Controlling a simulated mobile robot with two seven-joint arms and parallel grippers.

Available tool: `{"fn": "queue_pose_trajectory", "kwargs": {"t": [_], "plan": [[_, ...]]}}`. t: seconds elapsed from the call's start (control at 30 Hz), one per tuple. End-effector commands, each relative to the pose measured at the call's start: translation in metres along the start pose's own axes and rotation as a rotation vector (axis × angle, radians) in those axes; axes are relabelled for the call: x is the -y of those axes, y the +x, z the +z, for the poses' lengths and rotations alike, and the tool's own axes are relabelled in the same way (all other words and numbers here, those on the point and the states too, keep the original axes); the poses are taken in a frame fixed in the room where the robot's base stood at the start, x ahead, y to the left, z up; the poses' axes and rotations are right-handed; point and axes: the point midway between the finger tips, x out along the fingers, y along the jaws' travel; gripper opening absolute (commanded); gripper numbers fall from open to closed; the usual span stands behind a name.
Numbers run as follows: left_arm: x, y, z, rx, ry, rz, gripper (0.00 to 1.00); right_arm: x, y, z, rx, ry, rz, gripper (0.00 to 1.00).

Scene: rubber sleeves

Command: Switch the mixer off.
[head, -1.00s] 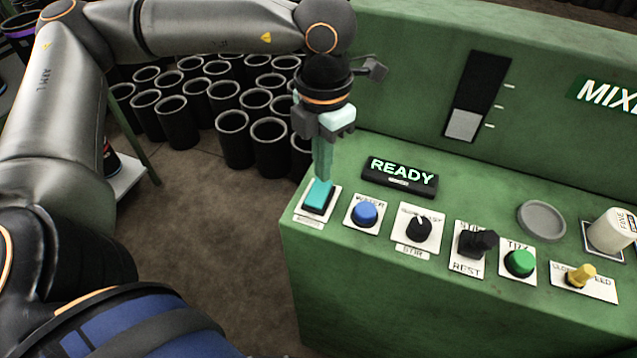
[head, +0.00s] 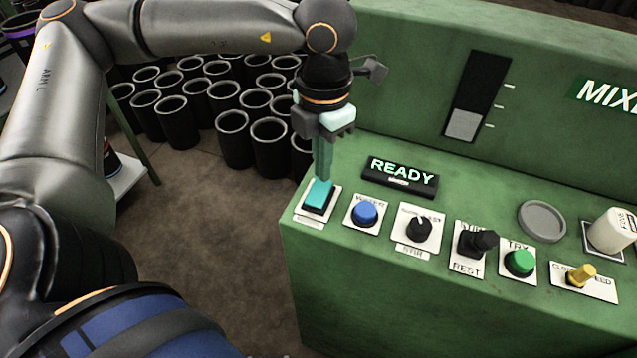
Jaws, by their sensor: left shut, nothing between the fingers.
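The green mixer (head: 345,275) fills the right of the head view. Its display (head: 401,177) reads READY. My left gripper (head: 320,188) is shut and empty, pointing down at the left end of the panel. Its fingertips are at a teal rocker or button on a white plate (head: 306,215); I cannot tell whether they press it. The fingers partly hide this control, and its label is too small to read. My right gripper is not in view.
To the right along the panel are a blue button (head: 365,213), a black knob (head: 418,229), a black lever (head: 478,242), a green button (head: 520,262) and a yellow toggle (head: 581,274). A grey disc (head: 541,221) and white jar (head: 611,231) sit behind. Black sleeves (head: 234,138) stand on the floor.

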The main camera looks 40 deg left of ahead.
Motion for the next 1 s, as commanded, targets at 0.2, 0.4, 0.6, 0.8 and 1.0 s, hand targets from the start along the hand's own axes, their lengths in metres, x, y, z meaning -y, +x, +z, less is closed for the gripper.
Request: {"fn": "queue_pose_trajectory", "kwargs": {"t": [0.2,0.4,0.6,0.8,1.0], "plan": [[0.0,0.003,0.0,0.0,0.0,0.0,0.0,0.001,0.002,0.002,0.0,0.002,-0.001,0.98],[0.0,0.006,0.0,0.0,0.0,0.0,0.0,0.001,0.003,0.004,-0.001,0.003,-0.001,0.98],[0.0,0.009,0.0,0.0,0.0,0.0,0.0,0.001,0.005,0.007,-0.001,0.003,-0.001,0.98],[0.0,0.012,0.0,0.0,0.0,0.0,0.0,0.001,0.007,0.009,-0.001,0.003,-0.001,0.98],[0.0,0.015,0.0,0.0,0.0,0.0,0.0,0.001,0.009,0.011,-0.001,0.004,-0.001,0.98]]}}
